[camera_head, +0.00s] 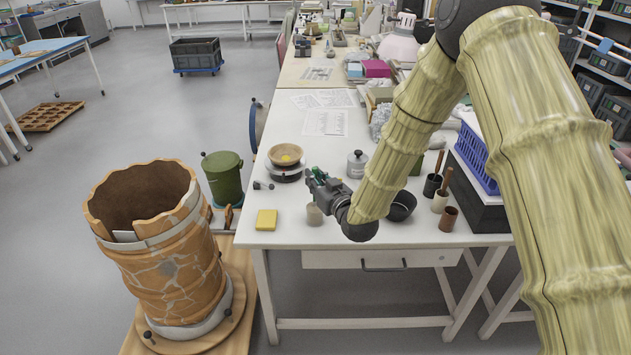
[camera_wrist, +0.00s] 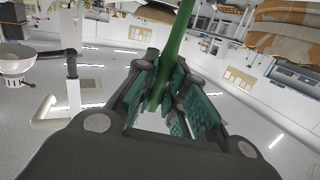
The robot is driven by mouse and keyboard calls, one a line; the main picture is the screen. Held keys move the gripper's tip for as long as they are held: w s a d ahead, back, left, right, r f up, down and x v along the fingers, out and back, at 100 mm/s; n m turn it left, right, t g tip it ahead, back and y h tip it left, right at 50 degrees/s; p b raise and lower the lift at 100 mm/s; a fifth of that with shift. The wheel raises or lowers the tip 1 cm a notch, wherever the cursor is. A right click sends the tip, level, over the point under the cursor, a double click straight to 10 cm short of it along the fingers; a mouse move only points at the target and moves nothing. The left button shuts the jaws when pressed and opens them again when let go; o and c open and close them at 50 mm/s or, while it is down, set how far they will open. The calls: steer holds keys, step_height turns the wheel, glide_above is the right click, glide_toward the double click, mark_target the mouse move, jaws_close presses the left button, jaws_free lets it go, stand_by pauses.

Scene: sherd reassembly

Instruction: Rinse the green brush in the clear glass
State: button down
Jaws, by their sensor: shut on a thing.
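My gripper (camera_head: 313,182) is above the front left part of the white table, in the head view. Its fingers, seen close up in the wrist view (camera_wrist: 168,88), are shut on the green brush (camera_wrist: 178,45), whose green handle runs up between the pads. A bit of green also shows at the gripper in the head view (camera_head: 318,172). A small pale, see-through vessel (camera_head: 314,215), which looks like the clear glass, stands on the table just below my gripper. The brush's bristles cannot be made out, and I cannot tell whether the brush touches the glass.
A yellow sponge (camera_head: 266,220) lies left of the glass. A wooden bowl (camera_head: 286,155) on a dark stand and a grey bottle (camera_head: 357,164) are behind. A black bowl (camera_head: 402,205) and several cups stand right. A large cracked orange vessel (camera_head: 165,260) stands left of the table.

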steer(key=shift+w+r+p, duration=0.2)
steer(key=shift+r+p, duration=0.65)
steer(key=shift+r, duration=1)
steer(key=shift+w+r+p, duration=0.15)
steer(key=shift+r+p, duration=0.7)
steer(key=shift+r, duration=1.3)
